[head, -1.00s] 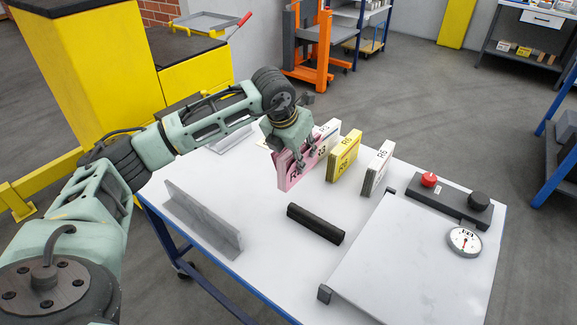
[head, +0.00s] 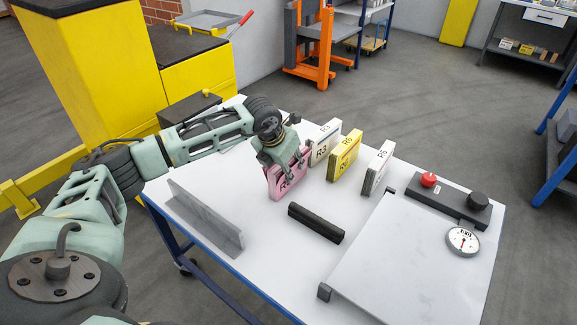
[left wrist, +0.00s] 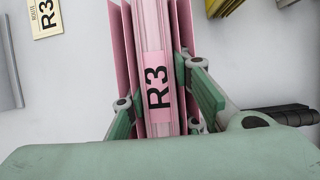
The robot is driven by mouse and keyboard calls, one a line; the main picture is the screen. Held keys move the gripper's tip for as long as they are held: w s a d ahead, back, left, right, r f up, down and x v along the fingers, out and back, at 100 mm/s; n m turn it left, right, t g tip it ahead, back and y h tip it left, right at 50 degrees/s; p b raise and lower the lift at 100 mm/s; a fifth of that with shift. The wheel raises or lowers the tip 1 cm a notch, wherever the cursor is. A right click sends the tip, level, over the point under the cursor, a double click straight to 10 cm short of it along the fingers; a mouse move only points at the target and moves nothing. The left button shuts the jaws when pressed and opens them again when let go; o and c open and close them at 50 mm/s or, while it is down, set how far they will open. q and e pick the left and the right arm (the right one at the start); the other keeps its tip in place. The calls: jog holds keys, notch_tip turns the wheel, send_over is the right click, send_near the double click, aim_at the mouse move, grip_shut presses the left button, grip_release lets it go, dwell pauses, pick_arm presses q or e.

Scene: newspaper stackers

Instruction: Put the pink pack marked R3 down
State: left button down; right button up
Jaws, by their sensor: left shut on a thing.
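The pink pack marked R3 (head: 284,184) stands upright in the head view, at or just above the white table top (head: 275,265); contact with the table is unclear. My left gripper (head: 288,166) is shut on its upper part. The left wrist view shows the pink pack (left wrist: 157,85) with its R3 label between the two fingers (left wrist: 165,118). A label card marked R3 (left wrist: 46,15) lies on the table at the top left of that view. My right gripper is not in view.
A grey angle plate (head: 205,220) stands at left. A black bar (head: 316,223) lies in front; a dial scale (head: 370,245) is right.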

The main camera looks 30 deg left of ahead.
pick_arm(q)
jog(key=c, duration=1.5)
grip_release()
